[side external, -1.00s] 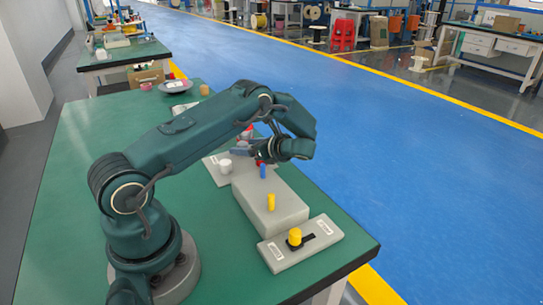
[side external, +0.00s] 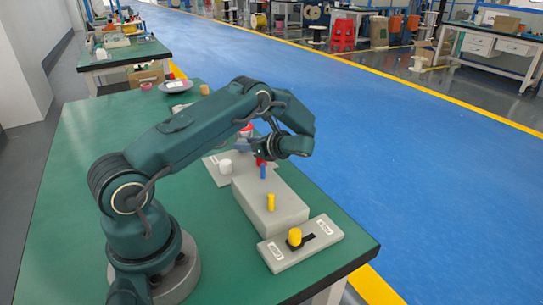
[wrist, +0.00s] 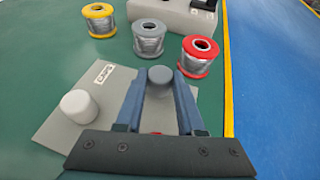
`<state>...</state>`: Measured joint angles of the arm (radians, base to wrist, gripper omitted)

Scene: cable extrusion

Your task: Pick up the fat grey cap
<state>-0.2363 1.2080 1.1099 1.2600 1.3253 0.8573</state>
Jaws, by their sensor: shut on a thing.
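The fat grey cap (wrist: 160,75) is a short dark grey cylinder between the tips of my gripper's fingers in the wrist view. My gripper (wrist: 161,88) is shut on it. In the side external view, my gripper (side external: 246,146) is above the far end of the grey plate, and the cap cannot be made out there. A white cap (wrist: 79,107) stands upright on the grey plate labelled CAPS (wrist: 75,133), left of my fingers. It also shows in the side external view (side external: 225,166).
Yellow (wrist: 99,20), grey (wrist: 149,37) and red (wrist: 200,55) spools stand beyond the plate. Green table is clear left.

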